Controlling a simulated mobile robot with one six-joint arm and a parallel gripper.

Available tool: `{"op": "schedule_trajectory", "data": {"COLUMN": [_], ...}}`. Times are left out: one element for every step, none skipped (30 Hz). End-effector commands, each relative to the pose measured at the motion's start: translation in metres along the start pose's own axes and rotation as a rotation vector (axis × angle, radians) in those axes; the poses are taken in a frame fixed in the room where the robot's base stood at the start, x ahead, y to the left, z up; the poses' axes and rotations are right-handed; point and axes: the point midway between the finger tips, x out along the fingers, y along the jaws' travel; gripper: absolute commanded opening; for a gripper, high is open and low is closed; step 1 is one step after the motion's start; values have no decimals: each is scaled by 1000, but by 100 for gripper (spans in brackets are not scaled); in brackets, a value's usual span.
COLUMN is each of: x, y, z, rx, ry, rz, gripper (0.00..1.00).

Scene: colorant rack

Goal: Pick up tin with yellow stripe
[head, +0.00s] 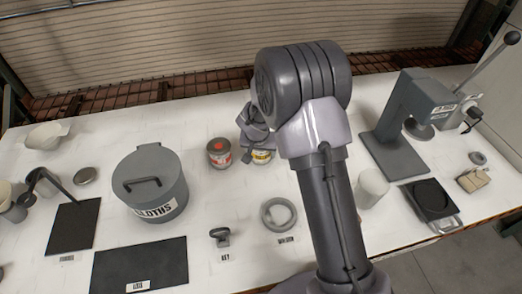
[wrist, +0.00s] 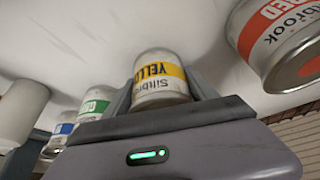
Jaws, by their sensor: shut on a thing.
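The tin with the yellow stripe (wrist: 158,80) sits between the two fingers of my gripper (wrist: 160,98) in the wrist view. My gripper is shut on it. In the head view the tin (head: 262,157) shows only in part, below my gripper and beside my arm, which hides the rest. I cannot tell whether the tin still touches the table.
A tin with a red stripe (head: 219,153) stands close on the left; it also shows in the wrist view (wrist: 285,40). Tins with green (wrist: 95,105) and blue (wrist: 60,135) stripes stand on the other side. A lidded grey pot (head: 150,185) stands further left.

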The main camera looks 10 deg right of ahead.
Motion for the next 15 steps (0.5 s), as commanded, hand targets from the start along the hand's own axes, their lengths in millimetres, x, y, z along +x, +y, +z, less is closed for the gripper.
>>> {"op": "schedule_trajectory", "data": {"x": [-1,-2,-3,-4,-6,-8,-10,-12,-16,-18,-20,-22,-24,-26,-29], "y": [0,0,0,0,0,0,0,0,0,0,0,0,0,0,0], "z": [-1,-1,-2,-2,-3,-4,-4,-5,-7,-8,-9,-10,-10,-11,-12], "rx": [0,0,0,0,-1,-1,0,0,1,0,0,0,0,0,0], "ry": [1,1,1,1,1,1,1,1,1,2,2,2,2,2,2], "rz": [0,0,0,0,0,0,0,0,0,-1,-1,-1,-1,-1,0], "gripper": [0,0,0,0,0,0,0,0,0,0,0,0,0,0,0]}}
